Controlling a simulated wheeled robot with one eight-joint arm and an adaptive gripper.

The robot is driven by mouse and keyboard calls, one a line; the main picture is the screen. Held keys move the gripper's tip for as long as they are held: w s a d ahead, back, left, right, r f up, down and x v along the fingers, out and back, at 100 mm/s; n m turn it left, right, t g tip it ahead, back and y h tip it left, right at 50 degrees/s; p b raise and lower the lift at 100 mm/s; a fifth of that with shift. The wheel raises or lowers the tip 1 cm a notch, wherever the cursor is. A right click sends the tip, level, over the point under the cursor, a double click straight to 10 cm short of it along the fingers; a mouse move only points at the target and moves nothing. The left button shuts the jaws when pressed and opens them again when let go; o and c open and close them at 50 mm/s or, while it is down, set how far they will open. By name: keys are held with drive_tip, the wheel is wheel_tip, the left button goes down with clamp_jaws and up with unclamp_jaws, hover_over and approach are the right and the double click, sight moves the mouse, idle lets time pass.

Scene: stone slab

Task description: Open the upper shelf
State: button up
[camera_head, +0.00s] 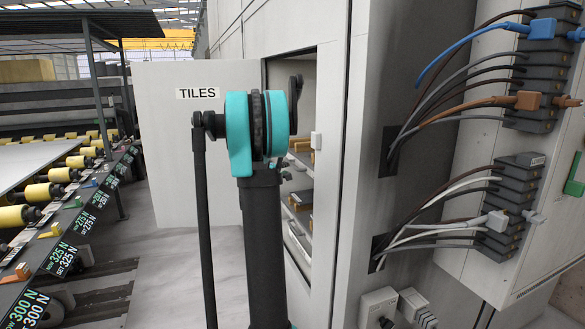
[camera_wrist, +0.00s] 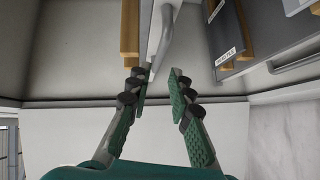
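The cabinet with the open TILES door (camera_head: 215,150) shows in the head view. Its shelves (camera_head: 302,225) are seen in a narrow strip right of my arm. In the wrist view my gripper (camera_wrist: 160,85) has its two green fingers apart, with a gap between the tips. A light grey curved bar (camera_wrist: 164,38), which looks like a shelf handle, lies just beyond the gap. I cannot tell whether a finger touches it, or which shelf it belongs to. In the head view my arm hides the gripper and much of the cabinet opening.
Dark tiles with a label (camera_wrist: 228,57) and a wooden block (camera_wrist: 130,30) lie near the fingers. A cable panel (camera_head: 515,200) stands at right in the head view. A roller conveyor (camera_head: 60,180) runs along the left. Floor (camera_head: 165,280) shows between conveyor and cabinet.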

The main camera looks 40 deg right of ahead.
sight(292, 166)
drive_tip(key=x, duration=0.9)
drive_tip(key=shift+d, duration=0.1)
clamp_jaws()
